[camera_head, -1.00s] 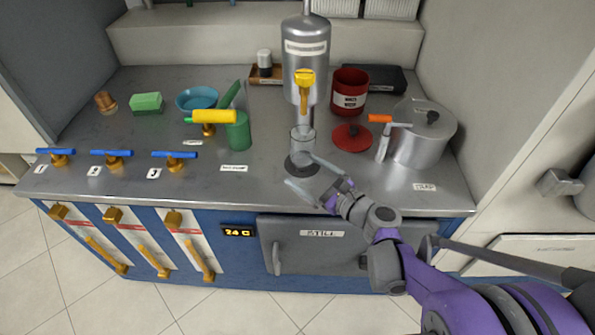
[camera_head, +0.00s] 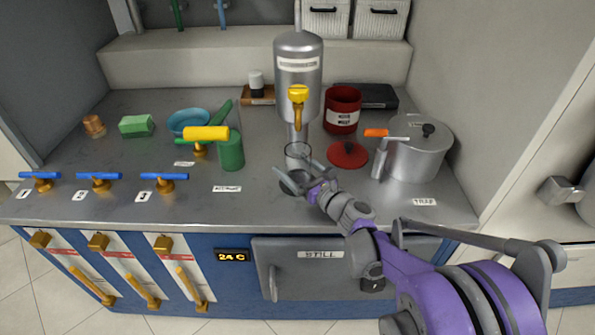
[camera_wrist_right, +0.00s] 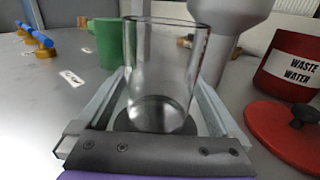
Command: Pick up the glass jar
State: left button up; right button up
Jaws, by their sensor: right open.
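The glass jar (camera_wrist_right: 162,75) is clear and upright on a dark round base. In the right wrist view it stands between the two fingers of my right gripper (camera_wrist_right: 160,110), which is open around it. I cannot tell whether either finger touches it. In the head view the jar (camera_head: 298,153) is below the yellow tap of the grey metal cylinder (camera_head: 298,75), partly hidden by my right gripper (camera_head: 303,172). My left gripper is not in view.
A green cup (camera_wrist_right: 107,43) stands left of the jar. A red lid (camera_head: 347,154) and red waste water can (camera_head: 342,110) are to the right, with a metal pot (camera_head: 418,150) beyond. Blue-handled valves (camera_head: 98,178) line the left front edge.

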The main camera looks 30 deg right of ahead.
aim_at(291, 152)
jog(key=shift+w+a, duration=0.1)
jog(key=shift+w, duration=0.6)
jog(key=c, duration=1.4)
jog(key=shift+c, duration=0.2)
jog(key=shift+r, duration=0.1)
jog(key=shift+r+p, duration=0.6)
jog(key=shift+r, duration=1.25)
jog(key=s, duration=0.4)
jog(key=s+d+p, duration=0.1)
jog(key=s, duration=0.4)
jog(key=s+p, duration=0.1)
jog(key=s, duration=0.4)
jog(key=shift+d+f, duration=0.15)
jog(key=shift+d, duration=0.25)
jog(key=shift+s+d, duration=0.2)
jog(key=shift+s, duration=1.75)
